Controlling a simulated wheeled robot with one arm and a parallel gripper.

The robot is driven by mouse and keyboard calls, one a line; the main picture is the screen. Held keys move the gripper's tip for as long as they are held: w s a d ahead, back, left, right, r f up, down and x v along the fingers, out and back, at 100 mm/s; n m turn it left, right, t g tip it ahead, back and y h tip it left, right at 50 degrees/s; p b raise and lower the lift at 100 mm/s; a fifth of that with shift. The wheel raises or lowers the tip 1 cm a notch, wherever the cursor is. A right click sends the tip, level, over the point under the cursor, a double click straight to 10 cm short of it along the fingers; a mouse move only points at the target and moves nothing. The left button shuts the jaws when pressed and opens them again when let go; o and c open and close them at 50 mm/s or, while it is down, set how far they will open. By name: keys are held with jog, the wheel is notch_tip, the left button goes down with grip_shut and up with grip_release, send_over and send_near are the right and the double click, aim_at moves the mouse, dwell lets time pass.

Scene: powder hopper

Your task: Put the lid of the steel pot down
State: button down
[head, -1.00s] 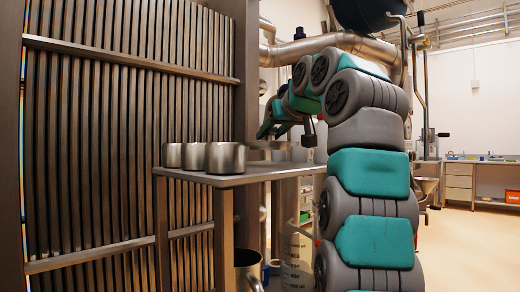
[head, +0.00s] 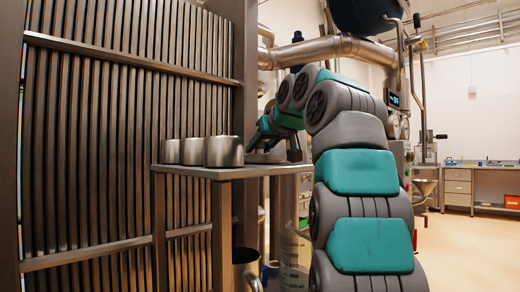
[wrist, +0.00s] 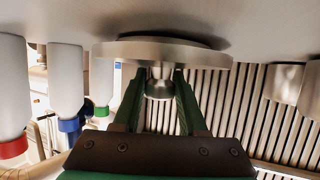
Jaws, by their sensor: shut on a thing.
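The round steel lid (wrist: 165,52) is in my gripper (wrist: 160,82) in the wrist view, which shows the scene upside down. The green fingers are shut on the knob (wrist: 160,85) of the lid. The lid lies level at the steel table (wrist: 260,25), with a dark shadow along its edge; I cannot tell whether it touches. In the head view the lid (head: 265,157) is low at the right part of the table (head: 200,172), partly hidden by my arm. Several steel vessels (head: 224,151) stand to its left; which one is the steel pot is unclear.
Bottles with red, blue and green caps (wrist: 68,125) stand at the left in the wrist view. A slatted metal wall (head: 120,130) is behind the table's left side. A steel vessel with a handle (head: 245,272) is below the table.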

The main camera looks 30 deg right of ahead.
jog(key=shift+f, duration=0.15)
jog(key=shift+c, duration=2.3)
grip_release()
jog(key=shift+r, duration=0.2)
jog(key=v, duration=1.2)
jog(key=shift+d+f, duration=0.1)
